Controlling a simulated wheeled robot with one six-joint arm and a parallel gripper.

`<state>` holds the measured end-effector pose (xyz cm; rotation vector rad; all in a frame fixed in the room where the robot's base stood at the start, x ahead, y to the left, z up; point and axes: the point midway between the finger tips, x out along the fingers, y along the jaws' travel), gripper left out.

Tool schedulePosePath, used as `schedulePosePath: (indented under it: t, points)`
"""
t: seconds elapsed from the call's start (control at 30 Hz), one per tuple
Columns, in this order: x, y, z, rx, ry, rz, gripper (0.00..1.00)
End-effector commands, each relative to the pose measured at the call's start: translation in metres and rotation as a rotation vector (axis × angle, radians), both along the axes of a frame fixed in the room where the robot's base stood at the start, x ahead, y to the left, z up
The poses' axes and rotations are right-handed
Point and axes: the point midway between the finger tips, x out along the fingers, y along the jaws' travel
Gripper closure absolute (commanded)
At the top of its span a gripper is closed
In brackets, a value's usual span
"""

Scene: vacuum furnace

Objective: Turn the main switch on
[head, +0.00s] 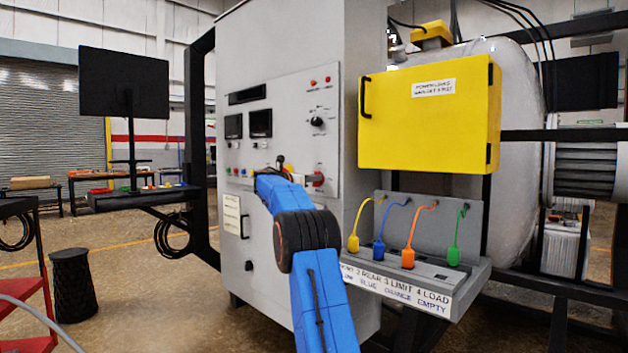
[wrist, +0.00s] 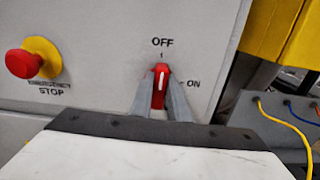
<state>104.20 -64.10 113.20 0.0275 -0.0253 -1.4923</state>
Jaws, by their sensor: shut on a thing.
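The main switch (wrist: 161,76) is a red knob with a white line on the grey panel. Its white line points up, at the OFF label (wrist: 163,42); the ON label (wrist: 193,84) is to its right. My gripper (wrist: 161,92) has one grey finger on each side of the red knob, shut on it from below in the wrist view. The fingers hide the knob's lower sides.
A red emergency stop button (wrist: 21,64) on a yellow base is left of the switch. In the head view a yellow box (head: 430,115) and a grey connector shelf (head: 470,285) with coloured plugs stand to the right of the cabinet (head: 285,45).

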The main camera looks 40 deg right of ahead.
Motion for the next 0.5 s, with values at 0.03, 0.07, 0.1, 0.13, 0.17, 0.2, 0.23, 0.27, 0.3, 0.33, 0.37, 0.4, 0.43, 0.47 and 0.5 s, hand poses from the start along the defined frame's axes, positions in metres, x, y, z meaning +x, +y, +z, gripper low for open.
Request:
schedulePosePath:
  t: [0.03, 0.07, 0.1, 0.13, 0.17, 0.2, 0.23, 0.27, 0.3, 0.33, 0.37, 0.4, 0.43, 0.47, 0.5]
  points:
    - [-0.0001, 0.0002, -0.0001, 0.001, -0.017, 0.0, 1.0]
    - [-0.0002, 0.0002, -0.0001, 0.002, -0.03, 0.0, 1.0]
    - [-0.0004, 0.0002, -0.0001, 0.004, -0.049, 0.0, 1.0]
    - [-0.0005, 0.0002, -0.0002, 0.005, -0.066, 0.0, 1.0]
    - [-0.0007, 0.0001, -0.0002, 0.007, -0.085, 0.0, 1.0]
    - [-0.0009, 0.0001, -0.0002, 0.009, -0.112, 0.0, 1.0]
    - [-0.0011, 0.0001, -0.0002, 0.01, -0.134, 0.0, 1.0]
    - [-0.0013, 0.0001, -0.0003, 0.012, -0.159, 0.0, 1.0]
    - [-0.0015, 0.0001, -0.0005, 0.015, -0.191, 0.0, 1.0]
    - [-0.0017, 0.0001, -0.0005, 0.017, -0.218, 0.0, 1.0]
    - [-0.0019, 0.0001, -0.0005, 0.019, -0.245, 0.0, 1.0]
    - [-0.0022, 0.0, -0.0006, 0.022, -0.282, 0.0, 1.0]
    - [-0.0024, 0.0001, -0.0006, 0.024, -0.311, 0.0, 1.0]
    - [-0.0026, 0.0001, -0.0007, 0.027, -0.34, 0.0, 1.0]
    - [-0.0029, 0.0001, -0.0008, 0.03, -0.378, 0.0, 1.0]
